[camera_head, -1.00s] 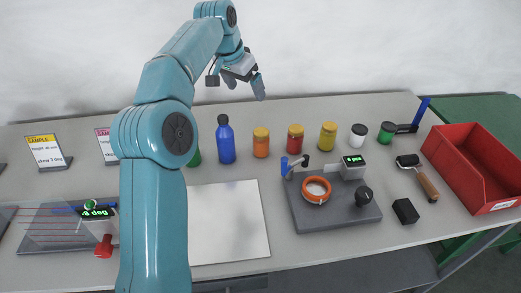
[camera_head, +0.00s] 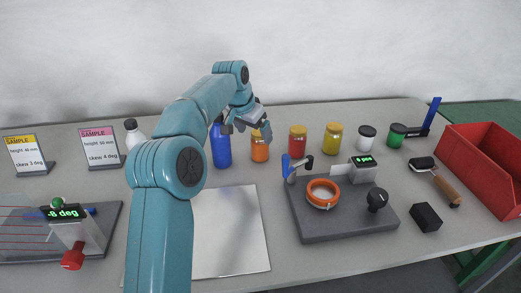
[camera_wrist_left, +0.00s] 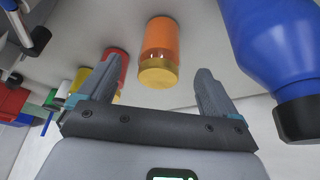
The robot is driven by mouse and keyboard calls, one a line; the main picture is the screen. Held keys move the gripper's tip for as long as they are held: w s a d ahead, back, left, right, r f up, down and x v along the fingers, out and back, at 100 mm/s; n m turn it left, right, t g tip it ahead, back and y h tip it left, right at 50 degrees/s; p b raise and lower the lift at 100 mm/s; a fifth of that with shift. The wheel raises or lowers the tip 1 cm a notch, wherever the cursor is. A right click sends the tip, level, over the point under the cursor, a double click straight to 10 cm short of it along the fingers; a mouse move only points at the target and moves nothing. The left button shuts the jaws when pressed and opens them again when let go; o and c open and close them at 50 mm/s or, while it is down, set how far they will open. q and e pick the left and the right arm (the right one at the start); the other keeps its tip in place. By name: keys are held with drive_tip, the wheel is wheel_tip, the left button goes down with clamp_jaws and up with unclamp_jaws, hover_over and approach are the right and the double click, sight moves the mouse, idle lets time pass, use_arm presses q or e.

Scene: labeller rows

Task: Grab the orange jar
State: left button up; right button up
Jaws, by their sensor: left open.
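The orange jar (camera_head: 260,150) with a yellow-orange lid stands upright on the table, between the blue bottle and the red jar. My left gripper (camera_head: 250,126) is open just above and beside the jar's top in the head view, partly overlapping it. In the left wrist view, the orange jar (camera_wrist_left: 160,45) shows lid-end nearest, beyond and roughly between the open fingers of my left gripper (camera_wrist_left: 155,88). Nothing is between the fingers at their tips that I can see as held. My right gripper is not in view.
The blue bottle (camera_head: 221,148) stands close to the left of the jar, the red jar (camera_head: 297,141) to the right. A yellow jar (camera_head: 332,139), white jar (camera_head: 366,138) and green jar (camera_head: 396,136) continue the row. A grey fixture (camera_head: 340,217) and white sheet (camera_head: 230,235) lie in front.

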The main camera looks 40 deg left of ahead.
sight(260, 142)
use_arm(q)
drive_tip(key=shift+x, duration=0.8)
drive_tip(key=x, duration=0.5)
drive_tip(key=shift+w+a+f, duration=0.1)
drive_tip(key=shift+w+f, duration=0.05)
drive_tip(key=shift+w, duration=0.1)
drive_tip(key=c, duration=1.3)
